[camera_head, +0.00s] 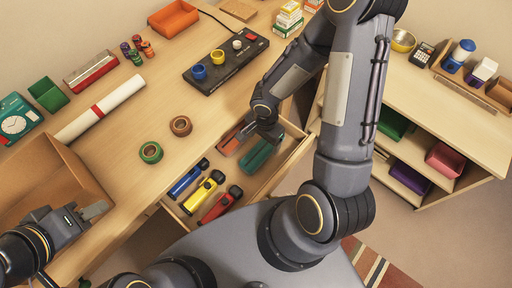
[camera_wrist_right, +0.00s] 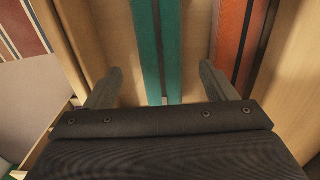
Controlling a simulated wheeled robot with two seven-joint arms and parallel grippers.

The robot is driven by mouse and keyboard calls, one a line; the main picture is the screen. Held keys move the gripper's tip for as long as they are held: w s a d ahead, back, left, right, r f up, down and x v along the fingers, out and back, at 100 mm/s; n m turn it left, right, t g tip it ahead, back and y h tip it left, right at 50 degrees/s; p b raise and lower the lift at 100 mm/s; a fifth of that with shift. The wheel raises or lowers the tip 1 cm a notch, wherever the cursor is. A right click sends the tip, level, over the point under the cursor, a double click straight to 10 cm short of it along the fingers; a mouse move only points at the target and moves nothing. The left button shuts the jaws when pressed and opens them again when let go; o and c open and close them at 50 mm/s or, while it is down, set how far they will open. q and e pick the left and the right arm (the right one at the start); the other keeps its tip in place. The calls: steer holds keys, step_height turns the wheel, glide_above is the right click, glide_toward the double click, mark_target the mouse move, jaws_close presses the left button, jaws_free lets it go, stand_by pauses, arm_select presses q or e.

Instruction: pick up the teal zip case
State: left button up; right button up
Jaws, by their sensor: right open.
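The teal zip case (camera_head: 257,156) lies in the open drawer, partly covered by my right gripper in the head view. In the right wrist view the teal zip case (camera_wrist_right: 158,45) runs lengthwise between the fingers, with a dark zip line along its middle. My right gripper (camera_head: 262,134) is over the drawer. Its fingers (camera_wrist_right: 158,82) are open, one on each side of the case, with gaps on both sides. My left gripper (camera_head: 92,212) is over the cardboard box at the left; its jaw opening is unclear.
An orange-red case (camera_head: 230,142) lies beside the teal one. Blue (camera_head: 187,180), yellow (camera_head: 202,192) and red (camera_head: 221,205) flashlights lie in the same drawer (camera_head: 290,172). Green (camera_head: 151,152) and brown (camera_head: 181,125) tape rolls sit on the desk near the drawer.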

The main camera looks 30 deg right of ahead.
mark_target(263, 147)
step_height(263, 147, down, 6)
steer(key=shift+a+f+b, duration=0.15)
steer(key=shift+f+b, duration=0.1)
steer(key=shift+b, duration=0.1)
steer(key=c, duration=1.1)
steer(key=shift+r, duration=0.1)
